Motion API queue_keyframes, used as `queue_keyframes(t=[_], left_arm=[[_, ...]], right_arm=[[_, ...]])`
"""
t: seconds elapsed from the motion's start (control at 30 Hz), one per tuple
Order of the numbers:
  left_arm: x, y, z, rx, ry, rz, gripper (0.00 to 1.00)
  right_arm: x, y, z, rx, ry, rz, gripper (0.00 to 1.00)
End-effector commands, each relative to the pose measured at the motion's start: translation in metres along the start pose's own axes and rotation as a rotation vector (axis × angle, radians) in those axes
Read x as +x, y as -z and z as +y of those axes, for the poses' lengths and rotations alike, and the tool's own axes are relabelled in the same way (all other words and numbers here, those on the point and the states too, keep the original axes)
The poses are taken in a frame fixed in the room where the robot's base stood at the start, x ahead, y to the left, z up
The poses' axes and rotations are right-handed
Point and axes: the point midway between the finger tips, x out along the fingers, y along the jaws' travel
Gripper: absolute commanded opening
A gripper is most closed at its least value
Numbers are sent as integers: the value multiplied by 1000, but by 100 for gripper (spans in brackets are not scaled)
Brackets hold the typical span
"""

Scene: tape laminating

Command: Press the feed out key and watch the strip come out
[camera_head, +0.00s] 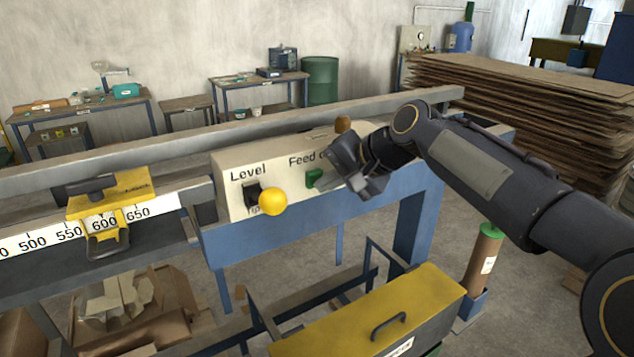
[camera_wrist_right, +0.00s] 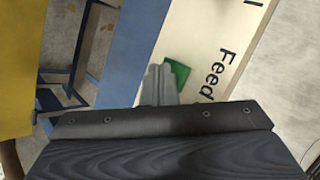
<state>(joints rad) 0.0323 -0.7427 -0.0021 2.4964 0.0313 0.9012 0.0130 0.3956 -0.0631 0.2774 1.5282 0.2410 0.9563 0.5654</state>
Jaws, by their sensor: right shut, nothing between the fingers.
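The green feed out key (camera_head: 314,178) sits on the cream control panel (camera_head: 232,206), under the partly covered "Feed o..." label. My right gripper (camera_head: 322,187) comes in from the right with its fingers shut and empty, the tips at the key's lower right. In the right wrist view the shut fingertips (camera_wrist_right: 160,72) overlap the left edge of the green key (camera_wrist_right: 178,73); I cannot tell whether they touch it. No strip is seen coming out. My left gripper is not in view.
A yellow slider (camera_head: 110,195) sits on the ruler at left. A yellow-lidded box (camera_head: 380,310) stands below the panel. Stacked boards (camera_head: 520,100) lie behind my right arm.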

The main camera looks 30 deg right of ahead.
Motion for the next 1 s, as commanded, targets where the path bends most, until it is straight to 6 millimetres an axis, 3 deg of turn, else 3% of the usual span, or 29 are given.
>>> queue_keyframes(t=[0.23, 0.73, 1.0], left_arm=[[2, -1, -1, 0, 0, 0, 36], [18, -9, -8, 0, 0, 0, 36], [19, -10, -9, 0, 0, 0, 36]], right_arm=[[-2, -2, 2, 0, 0, 1, 0], [-36, -27, 27, 0, 0, 1, 0], [-42, -31, 31, 0, -1, -1, 0]])
